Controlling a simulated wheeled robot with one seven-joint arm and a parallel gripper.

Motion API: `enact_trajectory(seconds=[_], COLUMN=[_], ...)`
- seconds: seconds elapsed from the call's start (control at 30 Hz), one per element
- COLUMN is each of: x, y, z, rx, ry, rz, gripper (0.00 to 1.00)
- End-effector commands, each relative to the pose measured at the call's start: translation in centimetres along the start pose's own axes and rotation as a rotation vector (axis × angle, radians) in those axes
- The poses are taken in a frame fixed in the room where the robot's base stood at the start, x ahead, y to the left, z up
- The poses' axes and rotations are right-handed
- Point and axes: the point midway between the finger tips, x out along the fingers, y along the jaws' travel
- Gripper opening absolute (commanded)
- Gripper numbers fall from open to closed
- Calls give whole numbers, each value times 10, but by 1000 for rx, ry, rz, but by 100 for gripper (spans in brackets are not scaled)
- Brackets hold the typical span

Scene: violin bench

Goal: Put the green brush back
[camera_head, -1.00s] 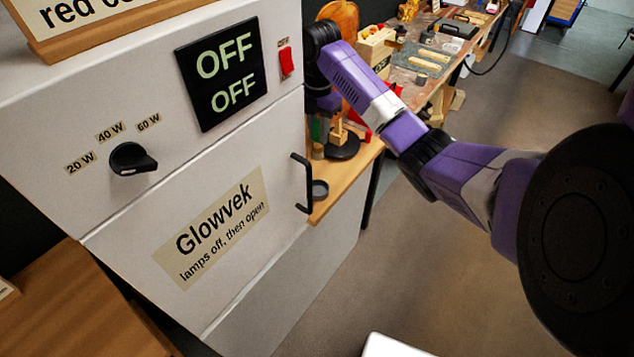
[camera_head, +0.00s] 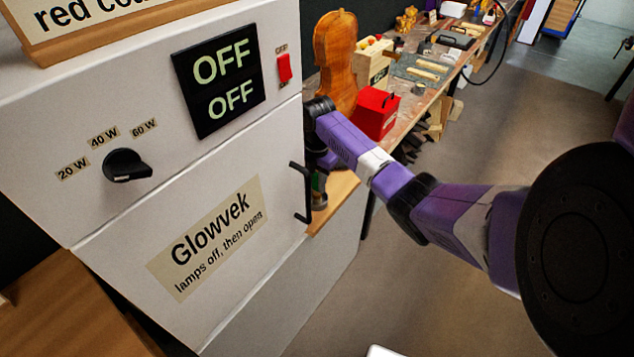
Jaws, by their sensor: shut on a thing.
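My arm reaches from the right to the far side of the white cabinet's right edge. My gripper (camera_head: 318,168) points down there, half hidden by the cabinet and its handle. It is shut on the green brush (camera_head: 318,183), of which only a small green part shows below it. The brush is low over the wooden shelf (camera_head: 342,186), close to a small dark round pot (camera_head: 319,201). I cannot tell whether the brush touches the pot or stands in it.
The white cabinet (camera_head: 235,290) fills the left, with a black door handle (camera_head: 301,192), a knob (camera_head: 127,166) and a red switch (camera_head: 284,67). A red box (camera_head: 376,113) and a violin body (camera_head: 335,60) stand behind the arm. The floor at right is clear.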

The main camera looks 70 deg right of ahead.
Motion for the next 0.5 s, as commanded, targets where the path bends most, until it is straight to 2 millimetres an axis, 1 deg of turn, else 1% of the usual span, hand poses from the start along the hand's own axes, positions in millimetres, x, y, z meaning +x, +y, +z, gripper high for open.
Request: enact_trajectory(seconds=[0.37, 0.4, 0.47, 0.5], x=[4, 5, 4, 4], y=[0, 0, 0, 0], z=[0, 0, 0, 0], rx=[0, 0, 0, 0], ry=[0, 0, 0, 0], rz=[1, 1, 1, 1], gripper=[0, 23, 35, 43])
